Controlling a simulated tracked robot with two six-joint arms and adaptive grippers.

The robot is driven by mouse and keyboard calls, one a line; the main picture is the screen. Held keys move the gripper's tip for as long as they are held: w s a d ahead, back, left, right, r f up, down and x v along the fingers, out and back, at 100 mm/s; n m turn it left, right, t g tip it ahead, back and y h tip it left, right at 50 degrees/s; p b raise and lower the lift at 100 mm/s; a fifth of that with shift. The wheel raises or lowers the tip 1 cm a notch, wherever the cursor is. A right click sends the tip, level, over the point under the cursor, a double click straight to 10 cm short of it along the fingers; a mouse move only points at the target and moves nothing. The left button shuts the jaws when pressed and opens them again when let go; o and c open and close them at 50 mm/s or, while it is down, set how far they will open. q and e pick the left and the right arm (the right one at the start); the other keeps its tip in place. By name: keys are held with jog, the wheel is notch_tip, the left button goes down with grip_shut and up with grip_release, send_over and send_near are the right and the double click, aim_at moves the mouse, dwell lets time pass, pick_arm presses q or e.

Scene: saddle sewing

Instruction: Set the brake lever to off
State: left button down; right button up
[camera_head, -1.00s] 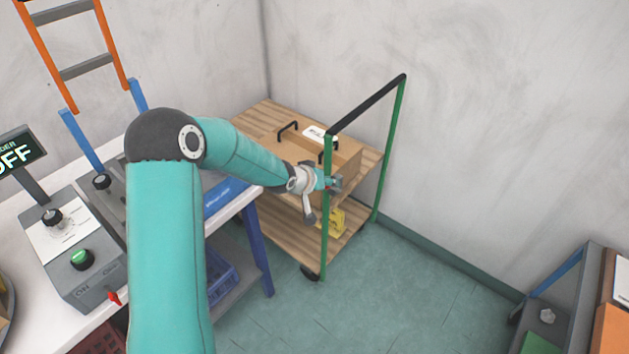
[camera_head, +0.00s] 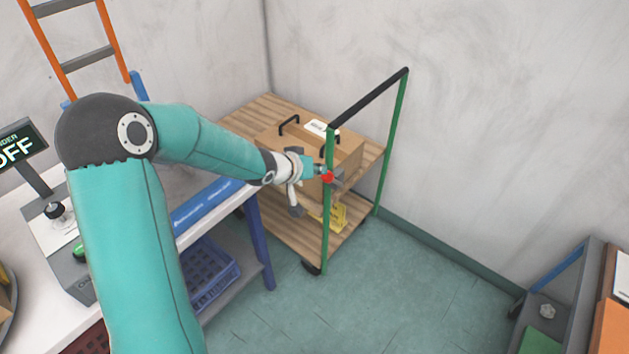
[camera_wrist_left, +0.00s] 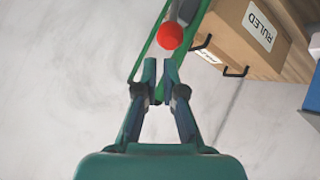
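The brake lever shows as a red ball knob (camera_head: 327,177) on the cart's near green post in the head view. In the left wrist view the red knob (camera_wrist_left: 170,36) sits just beyond the fingertips, with part of a grey stem above it. My left gripper (camera_wrist_left: 160,68) is open with a narrow gap and nothing between its fingertips. In the head view my left gripper (camera_head: 325,172) is at the near post, close beside the knob; whether it touches is unclear there. My right gripper is not in view.
The wooden two-deck cart (camera_head: 262,110) carries a cardboard box (camera_head: 345,157) with black handles. A yellow item (camera_head: 338,215) is on its lower deck. A workbench (camera_head: 225,205) with a blue crate (camera_head: 212,270) below stands at left. The floor (camera_head: 400,290) right of the cart is clear.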

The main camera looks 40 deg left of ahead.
pick_arm(q)
jog(key=w+d+r+m+t+h+b, duration=0.2)
jog(key=d+r+m+t+h+b, duration=0.2)
jog(key=r+m+t+b, duration=0.3)
jog(key=s+a+f+m+t+b, duration=0.1)
jog(key=s+a+f+t+b, duration=0.2)
jog(key=f+b, duration=0.6)
jog(key=s+a+f+m+h+b, duration=0.15)
jog(key=s+f+b, duration=0.4)
jog(key=b, duration=0.75)
jog(key=s+a+f+t+b, duration=0.2)
jog(key=s+a+f+b, duration=0.4)
jog(key=b, duration=0.5)
send_near(334, 181)
notch_tip(334, 181, up, 5)
jog(key=w, duration=0.3)
jog(key=shift+s+d+r+b, duration=0.2)
jog(key=shift+d+b, duration=0.1)
jog(key=shift+b, duration=0.05)
